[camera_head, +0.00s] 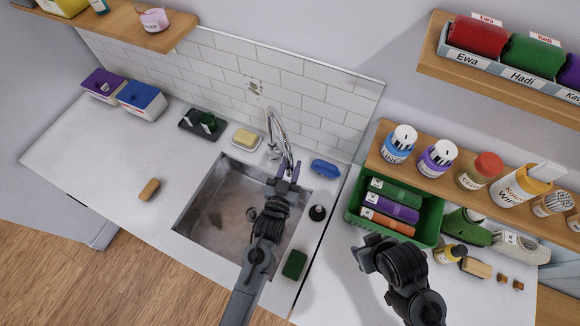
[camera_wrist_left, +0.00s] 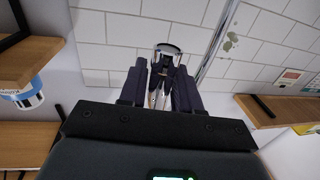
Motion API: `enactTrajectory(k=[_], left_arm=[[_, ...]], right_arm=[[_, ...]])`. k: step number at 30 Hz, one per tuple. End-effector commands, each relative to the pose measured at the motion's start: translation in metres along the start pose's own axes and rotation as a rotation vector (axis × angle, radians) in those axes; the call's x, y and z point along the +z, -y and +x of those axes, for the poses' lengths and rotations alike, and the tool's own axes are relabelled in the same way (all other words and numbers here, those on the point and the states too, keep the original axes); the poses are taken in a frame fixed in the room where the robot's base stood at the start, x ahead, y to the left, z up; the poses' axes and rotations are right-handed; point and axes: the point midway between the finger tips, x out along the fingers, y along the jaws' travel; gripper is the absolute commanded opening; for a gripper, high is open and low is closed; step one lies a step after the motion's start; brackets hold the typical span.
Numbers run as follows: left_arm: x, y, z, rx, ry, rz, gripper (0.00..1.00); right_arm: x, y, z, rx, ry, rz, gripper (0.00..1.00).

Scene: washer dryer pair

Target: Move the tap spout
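The chrome tap (camera_head: 276,135) stands behind the sink, and its curved spout (camera_head: 285,146) arches forward over the basin. My left gripper (camera_head: 288,173) reaches up over the sink, with its dark fingers on either side of the spout's lower end. In the left wrist view the chrome spout (camera_wrist_left: 167,48) shows between the tips of my left gripper (camera_wrist_left: 168,78). I cannot tell whether the fingers touch it or have closed on it. My right gripper (camera_head: 366,256) is above the right counter, in front of the green crate; its finger opening is not clear.
A yellow sponge (camera_head: 245,138) on a dish and a blue item (camera_head: 325,168) flank the tap. A green sponge (camera_head: 294,265) lies right of the sink. A green crate (camera_head: 355,208) stands at right.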

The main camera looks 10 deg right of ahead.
Motion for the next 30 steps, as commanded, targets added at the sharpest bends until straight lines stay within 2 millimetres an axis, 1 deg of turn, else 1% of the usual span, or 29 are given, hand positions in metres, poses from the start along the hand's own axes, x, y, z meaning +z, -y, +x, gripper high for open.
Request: enactTrajectory(k=[1,2,3,10,14,17,20,27,30], left_arm=[[0.0,0.0,0.0,0.0,-0.001,0.0,0.41],[0.0,0.0,0.0,0.0,-0.001,0.0,0.46],[0.0,0.0,0.0,0.0,0.0,0.0,0.47],[0.0,0.0,0.0,0.0,0.0,0.0,0.47],[0.001,0.001,-0.005,-0.001,0.0,0.0,0.47],[0.002,0.001,-0.015,-0.001,0.001,0.001,0.47],[0.002,0.0,-0.03,0.0,0.001,0.0,0.47],[0.003,0.0,-0.072,0.0,0.002,0.0,0.47],[0.002,0.0,-0.086,0.0,0.001,0.0,0.47]], right_arm=[[0.0,0.0,0.0,-0.001,0.0,0.001,0.43],[0.0,0.001,0.0,-0.002,0.0,0.002,0.43],[0.0,0.001,0.0,-0.003,0.0,0.003,0.43],[0.0,0.002,0.0,-0.006,-0.001,0.007,0.43],[0.0,0.002,0.001,-0.006,-0.001,0.007,0.43],[0.001,0.002,0.003,-0.006,-0.001,0.007,0.43],[0.001,0.002,0.005,-0.006,-0.001,0.006,0.43],[0.004,0.001,0.013,-0.002,0.0,0.002,0.43],[0.005,0.001,0.015,0.0,0.001,-0.001,0.43]])
